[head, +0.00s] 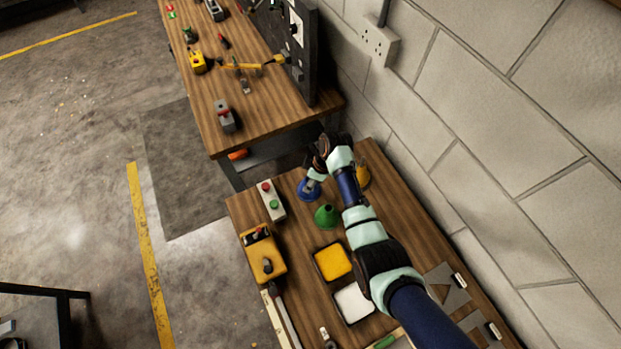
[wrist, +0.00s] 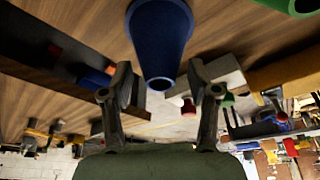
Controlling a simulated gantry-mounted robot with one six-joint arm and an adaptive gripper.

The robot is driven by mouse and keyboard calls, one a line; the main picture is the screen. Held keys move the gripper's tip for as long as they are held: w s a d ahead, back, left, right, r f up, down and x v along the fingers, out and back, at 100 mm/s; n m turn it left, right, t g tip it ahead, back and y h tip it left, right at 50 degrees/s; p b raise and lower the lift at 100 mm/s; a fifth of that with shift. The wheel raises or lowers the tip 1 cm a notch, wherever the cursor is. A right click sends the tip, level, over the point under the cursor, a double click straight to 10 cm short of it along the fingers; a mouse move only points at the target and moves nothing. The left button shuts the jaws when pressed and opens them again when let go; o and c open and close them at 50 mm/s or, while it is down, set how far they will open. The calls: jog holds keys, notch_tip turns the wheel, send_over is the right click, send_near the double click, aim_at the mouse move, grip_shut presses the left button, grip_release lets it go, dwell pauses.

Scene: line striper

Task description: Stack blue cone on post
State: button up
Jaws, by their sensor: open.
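The blue cone (head: 308,191) stands on the wooden bench, at its far end in the head view. My gripper (head: 317,172) is just above it, and its fingers partly overlap it. In the wrist view the blue cone (wrist: 160,35) lies between and slightly beyond the two spread fingertips (wrist: 160,85), its narrow end toward the gripper. Space shows between each finger and the cone. A green cone (head: 327,216) stands nearby; its edge shows in the wrist view (wrist: 295,5). A yellow object (head: 363,177) is partly hidden by my arm. I cannot make out a post.
A grey button box (head: 270,199) and a yellow control box (head: 263,258) stand along the bench's left edge. Yellow (head: 332,262) and white (head: 354,302) square trays lie nearer. A second bench (head: 256,110) stands beyond, and a block wall (head: 480,120) runs along the right.

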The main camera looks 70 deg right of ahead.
jog(key=c, duration=0.9)
jog(key=shift+r+p, duration=1.65)
jog(key=shift+r, duration=0.1)
